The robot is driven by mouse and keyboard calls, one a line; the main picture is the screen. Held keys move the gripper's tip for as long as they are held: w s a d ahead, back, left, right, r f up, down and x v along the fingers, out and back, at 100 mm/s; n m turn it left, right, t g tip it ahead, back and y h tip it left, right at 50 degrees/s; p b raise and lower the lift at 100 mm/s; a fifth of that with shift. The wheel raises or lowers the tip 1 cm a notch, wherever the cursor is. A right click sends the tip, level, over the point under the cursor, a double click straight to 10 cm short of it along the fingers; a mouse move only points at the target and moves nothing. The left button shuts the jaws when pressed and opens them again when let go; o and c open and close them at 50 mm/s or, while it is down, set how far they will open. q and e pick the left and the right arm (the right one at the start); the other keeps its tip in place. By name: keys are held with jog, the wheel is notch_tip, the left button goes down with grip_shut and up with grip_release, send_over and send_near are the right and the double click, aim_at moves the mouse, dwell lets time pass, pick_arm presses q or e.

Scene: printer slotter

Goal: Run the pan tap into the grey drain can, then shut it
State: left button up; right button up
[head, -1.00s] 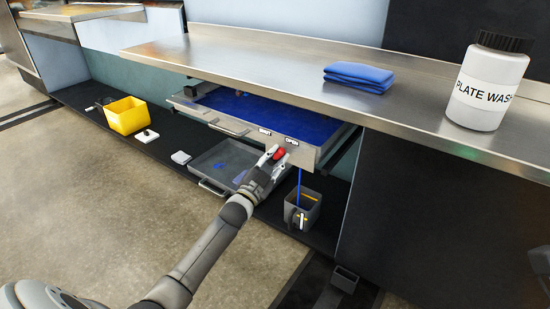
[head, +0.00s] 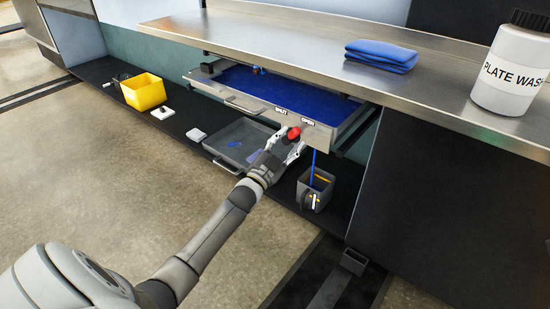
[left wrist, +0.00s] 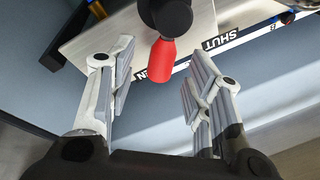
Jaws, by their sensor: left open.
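The pan (head: 256,116) is a shallow metal tray of blue liquid under the steel counter. Its tap has a red handle (head: 294,132) below the SHUT and OPEN labels. A thin blue stream (head: 313,164) falls into the grey drain can (head: 325,185), which has a yellow mark; its liquid level is unclear. My left gripper (head: 288,143) is open at the tap. In the left wrist view its fingers (left wrist: 162,80) stand apart on either side of the red handle (left wrist: 161,62), with gaps visible. My right gripper is not in view.
A clear shallow tray (head: 238,139) with blue spots lies on the black lower shelf, left of the can. A yellow bin (head: 144,93) stands farther left. A folded blue cloth (head: 381,55) and a PLATE WASH bottle (head: 508,70) stand on the counter.

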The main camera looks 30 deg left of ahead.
pick_arm(q)
jog(key=v, duration=1)
dwell(0.3)
